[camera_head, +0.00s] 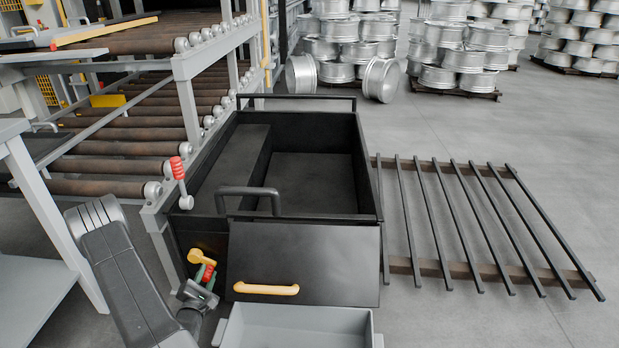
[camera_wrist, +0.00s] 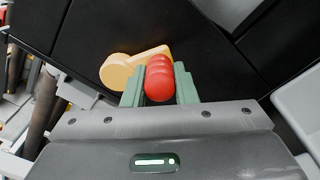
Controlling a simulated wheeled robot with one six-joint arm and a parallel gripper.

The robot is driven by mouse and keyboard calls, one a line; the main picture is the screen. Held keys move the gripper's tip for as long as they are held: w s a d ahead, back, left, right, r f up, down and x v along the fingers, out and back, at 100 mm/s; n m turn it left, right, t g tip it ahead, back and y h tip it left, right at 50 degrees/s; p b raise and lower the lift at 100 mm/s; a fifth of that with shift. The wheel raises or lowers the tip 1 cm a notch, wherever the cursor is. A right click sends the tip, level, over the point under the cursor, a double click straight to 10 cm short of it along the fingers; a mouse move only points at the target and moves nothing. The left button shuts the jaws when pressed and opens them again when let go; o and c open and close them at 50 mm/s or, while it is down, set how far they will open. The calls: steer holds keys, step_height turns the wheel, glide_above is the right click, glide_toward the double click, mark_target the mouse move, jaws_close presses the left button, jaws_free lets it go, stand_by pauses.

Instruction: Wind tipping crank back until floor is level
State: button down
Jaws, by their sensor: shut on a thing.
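The tipping crank is a yellow-orange arm (camera_head: 200,256) with a red grip (camera_head: 208,272), on the front left of a black box-like cart (camera_head: 360,235). In the wrist view the yellow arm (camera_wrist: 118,73) runs to the upper left of the red grip (camera_wrist: 159,80). My gripper (camera_head: 203,284) is shut on the red grip, with its green fingers (camera_wrist: 158,88) on both sides. The cart's dark inner floor (camera_head: 315,182) shows in the head view. I cannot tell whether it is level.
A lever with a red knob (camera_head: 178,172) stands at the cart's left side. A flap with a yellow handle (camera_head: 266,289) faces front, above a grey bin (camera_head: 296,330). Roller racks (camera_head: 130,145) stand left, a slatted rack (camera_head: 465,220) right, stacked wheels (camera_head: 340,45) behind.

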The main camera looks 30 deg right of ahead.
steer(key=shift+w+a+f, duration=0.45)
steer(key=shift+a, duration=0.15)
steer(key=shift+w+a+f, duration=0.45)
steer(key=shift+a, duration=0.15)
steer(key=shift+w+a, duration=0.2)
steer(key=shift+a, duration=0.05)
steer(key=c, duration=1.6)
jaws_free()
steer(key=shift+w+a, duration=0.15)
steer(key=shift+a, duration=0.05)
steer(key=shift+o, duration=1.4)
steer(key=shift+d+f, duration=0.1)
